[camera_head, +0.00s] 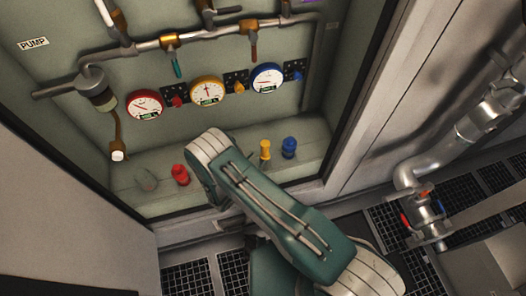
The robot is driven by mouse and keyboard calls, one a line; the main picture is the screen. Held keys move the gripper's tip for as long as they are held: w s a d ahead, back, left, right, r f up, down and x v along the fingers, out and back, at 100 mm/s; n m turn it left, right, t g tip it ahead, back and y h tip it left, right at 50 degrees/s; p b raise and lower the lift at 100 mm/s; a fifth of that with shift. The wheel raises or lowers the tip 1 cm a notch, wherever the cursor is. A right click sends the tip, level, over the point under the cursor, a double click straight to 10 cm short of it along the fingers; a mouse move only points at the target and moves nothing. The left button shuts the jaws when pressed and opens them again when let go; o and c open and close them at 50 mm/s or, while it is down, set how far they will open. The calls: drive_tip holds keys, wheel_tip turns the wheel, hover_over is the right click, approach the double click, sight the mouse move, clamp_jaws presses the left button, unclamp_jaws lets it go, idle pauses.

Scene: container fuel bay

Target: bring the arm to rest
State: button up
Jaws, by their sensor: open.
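My arm (285,215) is green with pale banded joints and dark cables along its upper link. It reaches from the bottom right up and left, in front of the panel recess. Its pale upper joint (207,146) covers part of the recess ledge. My gripper is not in view, and I cannot tell where it is.
The recess holds red (145,105), yellow (208,91) and blue (267,78) gauges under pipework (180,40). On its ledge stand a red (180,175), a yellow (265,150) and a blue (289,148) piece. Metal pipes (440,160) stand at right above floor grating (385,218).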

drive_tip(key=v, duration=0.7)
drive_tip(key=w+d+r+m+g, duration=0.1)
drive_tip(key=d+r+m+g, duration=0.35)
drive_tip(key=r, duration=0.45)
drive_tip(key=d+r+m+g, duration=0.4)
drive_tip(key=d+r+m, duration=0.15)
drive_tip(key=r, duration=0.35)
drive_tip(key=w+d+r+m+g, duration=0.1)
drive_tip(key=d+r+m+g, duration=0.35)
drive_tip(key=r, duration=0.55)
drive_tip(key=s+d+r+m+t+y, duration=0.2)
drive_tip(key=s+d+r+m+y, duration=0.1)
drive_tip(key=s+r+m+y, duration=0.2)
drive_tip(key=s+d+r+m+t+y, duration=0.2)
drive_tip(key=s+d+r+m+y, duration=0.2)
drive_tip(key=s+r+m, duration=0.5)
drive_tip(key=s+r+y, duration=0.2)
drive_tip(key=s+r, duration=0.2)
drive_tip(key=shift+r, duration=0.3)
